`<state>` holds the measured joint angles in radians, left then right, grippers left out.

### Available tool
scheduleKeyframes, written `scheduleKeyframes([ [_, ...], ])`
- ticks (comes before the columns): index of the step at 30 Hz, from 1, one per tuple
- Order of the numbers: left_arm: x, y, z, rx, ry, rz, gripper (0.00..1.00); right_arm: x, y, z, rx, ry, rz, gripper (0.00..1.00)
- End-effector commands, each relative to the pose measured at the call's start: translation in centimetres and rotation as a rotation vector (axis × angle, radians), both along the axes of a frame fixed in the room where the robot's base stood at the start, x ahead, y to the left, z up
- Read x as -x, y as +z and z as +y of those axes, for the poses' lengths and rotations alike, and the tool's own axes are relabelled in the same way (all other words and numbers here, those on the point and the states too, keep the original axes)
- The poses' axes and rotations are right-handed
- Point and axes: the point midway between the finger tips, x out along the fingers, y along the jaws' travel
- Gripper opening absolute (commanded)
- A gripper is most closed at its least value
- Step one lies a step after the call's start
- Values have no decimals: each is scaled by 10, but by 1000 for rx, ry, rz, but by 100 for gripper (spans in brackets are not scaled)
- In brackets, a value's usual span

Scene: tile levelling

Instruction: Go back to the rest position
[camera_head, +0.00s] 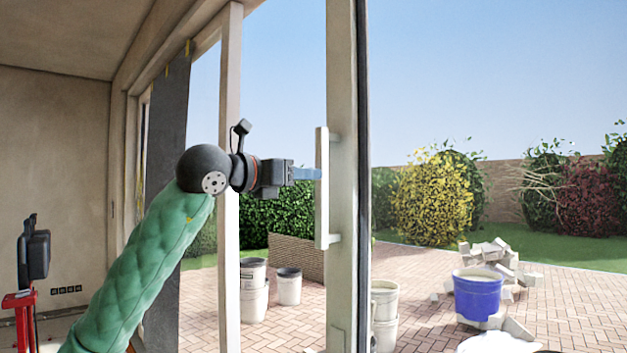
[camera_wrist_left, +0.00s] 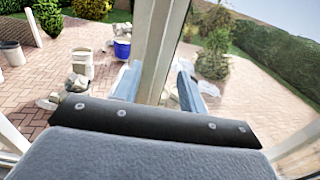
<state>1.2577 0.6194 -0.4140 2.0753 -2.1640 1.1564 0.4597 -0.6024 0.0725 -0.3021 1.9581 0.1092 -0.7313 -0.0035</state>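My left gripper (camera_head: 316,174) is at the pale vertical door handle (camera_head: 322,200), which stands on two short mounts on the door frame (camera_head: 342,90). In the head view its blue fingers point right and their tips meet the handle's left edge; I cannot tell whether they touch it. In the left wrist view the two blue fingers (camera_wrist_left: 158,84) stand apart, with a pale upright post (camera_wrist_left: 168,40) showing between them. I cannot tell whether that post is the handle or the frame behind it. My right gripper is in neither view.
Beyond the glass lies a brick patio with a blue bucket (camera_head: 478,295), a pile of pale blocks (camera_head: 492,256) and white buckets (camera_head: 254,290). Another pale post (camera_head: 230,80) stands left of the handle. A red stand (camera_head: 20,305) with a dark device is at the far left.

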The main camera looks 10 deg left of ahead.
Motion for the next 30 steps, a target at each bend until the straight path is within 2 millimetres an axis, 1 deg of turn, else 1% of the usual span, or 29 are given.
scheduleKeyframes([
  [1, 3, -1, 3, 0, 1, 0, 42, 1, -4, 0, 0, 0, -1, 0],
  [4, 6, -1, 5, -1, 0, 1, 42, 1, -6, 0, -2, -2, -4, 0],
  [20, 6, 0, 5, -10, 0, -7, 42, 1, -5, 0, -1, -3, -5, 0],
  [23, 8, 8, 2, -4, -20, -55, 42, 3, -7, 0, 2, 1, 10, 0],
  [26, 15, 23, -4, 28, -64, -135, 42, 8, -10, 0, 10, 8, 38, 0],
  [29, 30, 43, -14, 90, -153, -226, 42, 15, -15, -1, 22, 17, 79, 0],
  [30, 38, 51, -18, 122, -196, -259, 42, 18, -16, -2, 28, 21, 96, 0],
])
